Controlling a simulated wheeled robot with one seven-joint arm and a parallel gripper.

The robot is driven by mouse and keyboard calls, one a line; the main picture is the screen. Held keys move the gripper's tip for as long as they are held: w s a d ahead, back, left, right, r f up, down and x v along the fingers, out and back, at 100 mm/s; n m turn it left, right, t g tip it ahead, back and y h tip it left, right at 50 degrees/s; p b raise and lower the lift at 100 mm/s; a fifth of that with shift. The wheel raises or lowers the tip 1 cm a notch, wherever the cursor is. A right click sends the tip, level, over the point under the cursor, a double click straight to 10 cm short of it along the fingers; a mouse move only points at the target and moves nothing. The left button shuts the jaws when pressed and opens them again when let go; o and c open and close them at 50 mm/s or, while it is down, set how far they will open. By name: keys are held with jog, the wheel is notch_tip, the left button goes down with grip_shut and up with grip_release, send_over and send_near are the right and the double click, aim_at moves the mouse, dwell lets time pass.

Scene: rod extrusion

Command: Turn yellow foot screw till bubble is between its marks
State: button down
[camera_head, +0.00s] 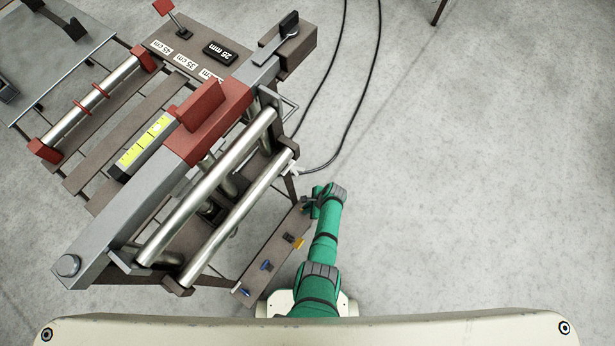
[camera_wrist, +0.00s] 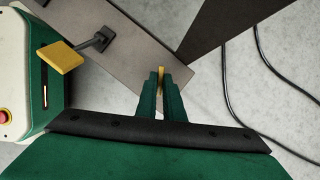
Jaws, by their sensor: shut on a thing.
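My gripper (camera_wrist: 161,84) has its two green fingers closed on a narrow yellow piece (camera_wrist: 161,73) at the edge of the grey-brown panel. The piece looks like the yellow foot screw; only its edge shows between the fingertips. In the head view my gripper (camera_head: 311,205) is at the panel's upper right end, and the screw is hidden there.
The panel (camera_head: 277,249) also bears a yellow paddle on a dark lever (camera_wrist: 60,57) and blue knobs (camera_head: 266,265). Steel rollers (camera_head: 207,187) and a red block (camera_head: 208,122) lie to the left. Black cables (camera_head: 372,75) run over the floor; the right side is clear.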

jog(key=n+g, duration=0.1)
jog(key=n, duration=0.2)
jog(key=n+g, duration=0.1)
jog(key=n, duration=0.2)
jog(key=shift+w+a+n+g+h, duration=0.15)
jog(key=shift+w+n+g+h, duration=0.05)
jog(key=shift+n+g+h, duration=0.1)
jog(key=shift+a+n+g+h, duration=0.1)
jog(key=shift+n+g+h, duration=0.25)
jog(key=shift+n, duration=0.8)
jog(key=shift+n+g+h, duration=0.25)
jog(key=shift+n+g, duration=0.1)
jog(key=shift+n, duration=0.8)
jog(key=c, duration=1.9)
grip_release()
jog(key=shift+o, duration=0.2)
jog(key=shift+w+r, duration=0.1)
jog(key=shift+w, duration=0.05)
jog(key=shift+w+d+r, duration=0.2)
jog(key=shift+r, duration=0.2)
jog(key=v, duration=0.9)
jog(key=shift+r, duration=0.35)
